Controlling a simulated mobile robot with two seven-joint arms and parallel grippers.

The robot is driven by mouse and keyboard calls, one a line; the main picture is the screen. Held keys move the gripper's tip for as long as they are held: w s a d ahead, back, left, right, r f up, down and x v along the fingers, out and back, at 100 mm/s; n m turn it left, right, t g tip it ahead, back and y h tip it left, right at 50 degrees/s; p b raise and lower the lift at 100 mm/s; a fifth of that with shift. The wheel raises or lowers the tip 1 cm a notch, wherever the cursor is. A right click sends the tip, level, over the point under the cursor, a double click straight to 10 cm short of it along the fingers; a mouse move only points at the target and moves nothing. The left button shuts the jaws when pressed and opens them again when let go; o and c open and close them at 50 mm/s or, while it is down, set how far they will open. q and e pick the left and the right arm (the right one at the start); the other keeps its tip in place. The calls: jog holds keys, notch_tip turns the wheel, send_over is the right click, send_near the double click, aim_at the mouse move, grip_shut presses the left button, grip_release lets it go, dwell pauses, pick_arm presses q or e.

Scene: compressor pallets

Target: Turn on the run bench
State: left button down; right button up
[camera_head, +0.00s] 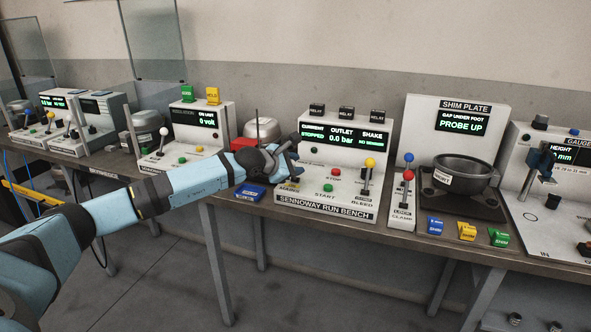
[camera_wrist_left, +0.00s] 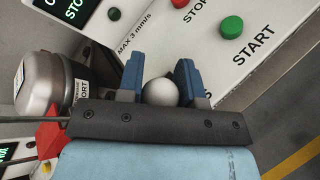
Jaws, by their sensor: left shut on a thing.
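The Sennoway run bench (camera_head: 325,207) stands at the middle of the table. Its screen (camera_head: 344,137) reads STOPPED and 0.0 bar. On its front are a green START button (camera_head: 328,188), a red button (camera_head: 335,172) and a yellow-knobbed lever (camera_head: 369,163) by the word BLEED. My left gripper (camera_head: 290,155) is at the panel's left side. In the left wrist view its blue fingers are shut on a white ball knob (camera_wrist_left: 160,92). The green button (camera_wrist_left: 232,27) shows beyond it. The lever's shaft is hidden. My right gripper is not in view.
A blue block (camera_head: 249,192) lies on the table left of the bench. A metal compressor (camera_head: 262,130) stands behind my gripper. Right of the bench are a lever box (camera_head: 402,215) and the shim plate station (camera_head: 460,118) with a dark round housing (camera_head: 466,172) and coloured shims.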

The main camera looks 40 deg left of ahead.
pick_arm(q)
jog(key=c, duration=0.8)
grip_release()
jog(key=shift+s, duration=0.1)
jog(key=v, duration=1.3)
jog(key=shift+s+r, duration=0.15)
jog(key=shift+s, duration=0.2)
